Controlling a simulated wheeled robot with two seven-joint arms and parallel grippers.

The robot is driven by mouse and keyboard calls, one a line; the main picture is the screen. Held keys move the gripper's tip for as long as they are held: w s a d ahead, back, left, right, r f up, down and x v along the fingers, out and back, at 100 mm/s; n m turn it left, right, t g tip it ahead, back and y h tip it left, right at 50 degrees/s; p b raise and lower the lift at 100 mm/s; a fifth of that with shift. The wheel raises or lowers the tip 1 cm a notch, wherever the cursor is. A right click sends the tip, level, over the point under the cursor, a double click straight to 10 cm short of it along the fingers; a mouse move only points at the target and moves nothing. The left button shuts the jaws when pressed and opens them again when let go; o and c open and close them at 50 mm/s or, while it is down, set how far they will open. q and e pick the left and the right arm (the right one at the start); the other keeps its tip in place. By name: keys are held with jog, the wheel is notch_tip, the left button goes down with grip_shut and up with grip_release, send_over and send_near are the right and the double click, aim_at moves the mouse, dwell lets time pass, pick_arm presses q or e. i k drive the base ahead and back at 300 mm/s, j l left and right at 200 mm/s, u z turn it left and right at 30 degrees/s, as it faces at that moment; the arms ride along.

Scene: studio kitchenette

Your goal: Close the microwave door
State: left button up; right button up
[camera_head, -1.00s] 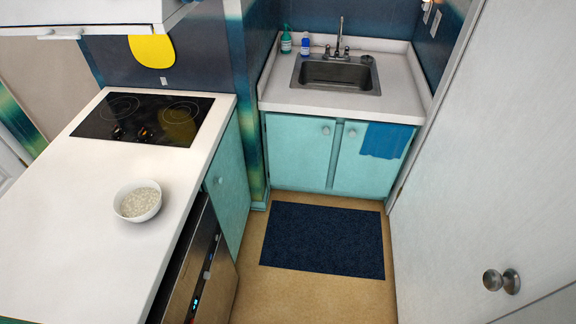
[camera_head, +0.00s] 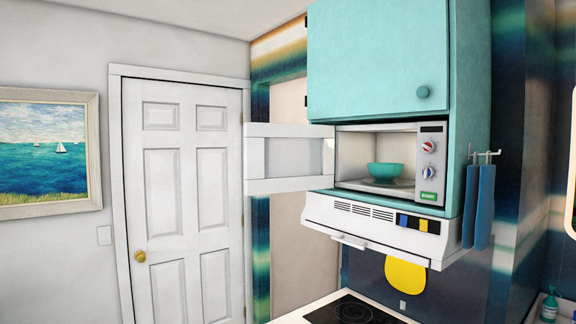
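The microwave (camera_head: 434,165) sits in the open bay under a teal cabinet, above the range hood. Its white-framed door (camera_head: 290,185) is swung wide open and sticks out to the left of the cavity. A teal bowl (camera_head: 385,171) stands inside on the turntable. The control panel with two knobs and a green start button is on the microwave's right side. Neither of my grippers shows in the head view.
The range hood (camera_head: 372,218) juts out just below the microwave, with the black cooktop (camera_head: 352,309) beneath it. Blue towels (camera_head: 480,205) hang on a rack at the cabinet's right side. A closed white room door (camera_head: 185,200) is at the left.

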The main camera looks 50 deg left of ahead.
aim_at(280, 157)
jog(key=k+j+z, duration=0.1)
jog(key=k+j, duration=0.45)
jog(key=k+j+z, duration=0.1)
jog(key=k+j, duration=0.4)
jog(key=k, duration=0.15)
jog(key=k+j+z, duration=0.1)
jog(key=j, duration=0.3)
jog(key=k+j, duration=0.1)
jog(key=j, duration=0.3)
jog(key=j+z, duration=0.15)
jog(key=j, duration=0.25)
jog(key=k+j, duration=0.2)
jog(key=j, duration=0.2)
jog(key=k+j+z, duration=0.15)
jog(key=j, duration=0.25)
jog(key=k+j, duration=0.1)
jog(key=j, duration=0.3)
jog(key=j+z, duration=0.25)
jog(key=j, duration=1.1)
jog(key=j+z, duration=0.25)
jog(key=j, duration=1.05)
jog(key=k, duration=0.05)
